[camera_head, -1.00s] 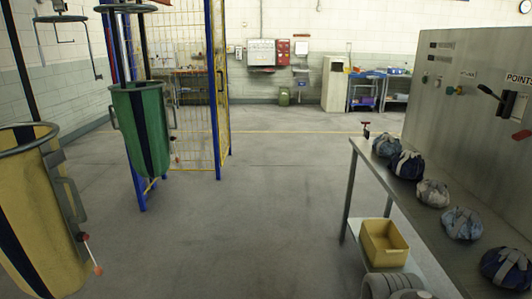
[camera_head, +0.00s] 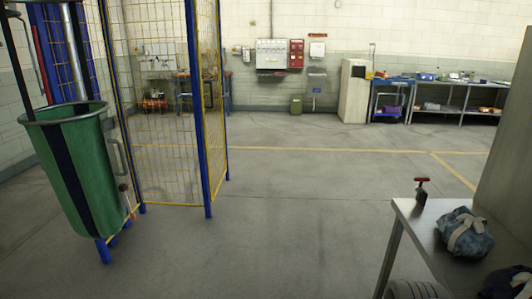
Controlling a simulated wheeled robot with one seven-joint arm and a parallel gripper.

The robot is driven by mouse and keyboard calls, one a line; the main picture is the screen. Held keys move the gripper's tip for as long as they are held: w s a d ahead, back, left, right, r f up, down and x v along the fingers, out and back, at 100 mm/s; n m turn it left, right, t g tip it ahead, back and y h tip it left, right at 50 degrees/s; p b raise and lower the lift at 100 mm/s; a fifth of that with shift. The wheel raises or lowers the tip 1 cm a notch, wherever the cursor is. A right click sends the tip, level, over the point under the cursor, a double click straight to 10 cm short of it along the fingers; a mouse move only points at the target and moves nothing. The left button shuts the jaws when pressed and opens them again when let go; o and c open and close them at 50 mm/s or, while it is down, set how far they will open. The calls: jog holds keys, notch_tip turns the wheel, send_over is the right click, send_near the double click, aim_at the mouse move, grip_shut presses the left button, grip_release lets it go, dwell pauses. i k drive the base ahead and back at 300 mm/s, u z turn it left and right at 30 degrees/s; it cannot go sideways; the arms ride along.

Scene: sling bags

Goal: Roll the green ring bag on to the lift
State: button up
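The green ring bag (camera_head: 78,170) hangs at the left of the head view. It is a tall green bag with a dark vertical stripe, open at the top under a dark ring (camera_head: 62,112). A grey handle (camera_head: 122,158) and a lever with a red tip are on its right side. Blue posts of the lift frame (camera_head: 66,50) stand right behind it. I cannot tell whether the bag is on the lift or only in front of it. My gripper is not in view.
A yellow mesh cage with blue posts (camera_head: 206,130) stands just right of the bag. A metal table (camera_head: 420,225) with a bundled blue bag (camera_head: 462,232) is at the lower right. The grey floor (camera_head: 300,215) between them is clear. Benches and a cabinet line the far wall.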

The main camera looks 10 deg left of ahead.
aim_at(72, 142)
jog(key=u, duration=0.3)
jog(key=i, duration=1.7)
jog(key=u, duration=1.7)
jog(key=i, duration=1.15)
jog(key=u, duration=1)
jog(key=i, duration=0.35)
jog(key=u, duration=0.1)
